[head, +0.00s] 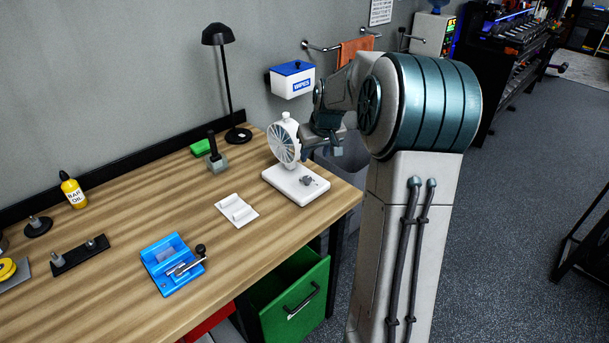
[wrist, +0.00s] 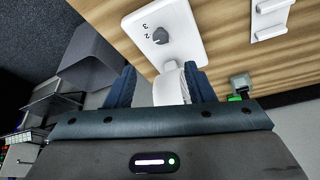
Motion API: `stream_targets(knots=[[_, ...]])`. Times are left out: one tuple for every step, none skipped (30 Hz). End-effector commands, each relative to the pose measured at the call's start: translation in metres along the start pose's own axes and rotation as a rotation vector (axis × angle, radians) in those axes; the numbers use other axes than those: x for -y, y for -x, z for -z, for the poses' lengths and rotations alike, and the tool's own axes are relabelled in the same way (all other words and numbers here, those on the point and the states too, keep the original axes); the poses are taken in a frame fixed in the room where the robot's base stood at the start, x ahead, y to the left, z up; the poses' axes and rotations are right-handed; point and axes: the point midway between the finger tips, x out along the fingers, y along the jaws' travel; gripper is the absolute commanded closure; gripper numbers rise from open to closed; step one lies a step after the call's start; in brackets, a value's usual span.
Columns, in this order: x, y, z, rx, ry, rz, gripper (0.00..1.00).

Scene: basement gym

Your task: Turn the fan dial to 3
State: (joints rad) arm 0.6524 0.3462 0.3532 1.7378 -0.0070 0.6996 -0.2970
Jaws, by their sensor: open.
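The white fan (head: 284,143) stands upright on its base (head: 283,190) near the right end of the workbench. The grey dial (head: 307,181) is on the base's front right part. In the wrist view the dial (wrist: 160,36) shows clearly, with the marks 2 and 3 printed beside it; where it points is hard to tell. My gripper (head: 312,148) is just right of the fan head, above the base. In the wrist view its open fingers (wrist: 160,72) lie either side of a white part of the fan (wrist: 170,88), close to the right finger. The fingers are apart from the dial.
A white holder (head: 237,210) and a blue fixture with a lever (head: 172,264) lie to the left. A white box (head: 291,84) hangs on the wall.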

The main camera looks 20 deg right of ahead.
Motion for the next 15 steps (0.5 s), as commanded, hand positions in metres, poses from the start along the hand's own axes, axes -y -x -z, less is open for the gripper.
stream_targets(knots=[[0.001,-0.009,-0.001,0.004,0.001,0.004,0.52],[0.002,-0.015,-0.001,0.005,0.001,0.004,0.52],[0.002,-0.023,-0.001,0.005,0.000,0.004,0.52],[0.002,-0.029,-0.001,0.005,0.001,0.004,0.52],[0.002,-0.036,-0.001,0.006,0.000,0.005,0.52],[0.003,-0.044,-0.001,0.005,0.001,0.005,0.52],[0.003,-0.050,-0.001,0.006,0.002,0.005,0.52],[0.003,-0.056,0.000,0.004,0.002,0.004,0.52],[0.003,-0.065,-0.001,0.006,0.001,0.005,0.52],[0.003,-0.070,0.000,0.004,0.002,0.005,0.52],[0.003,-0.076,0.000,0.004,0.002,0.004,0.52],[0.003,-0.083,0.000,0.004,0.002,0.004,0.52],[0.003,-0.088,0.000,0.003,0.001,0.003,0.52],[0.003,-0.093,0.000,0.004,0.001,0.004,0.52],[0.003,-0.099,0.000,0.003,0.001,0.004,0.52]])
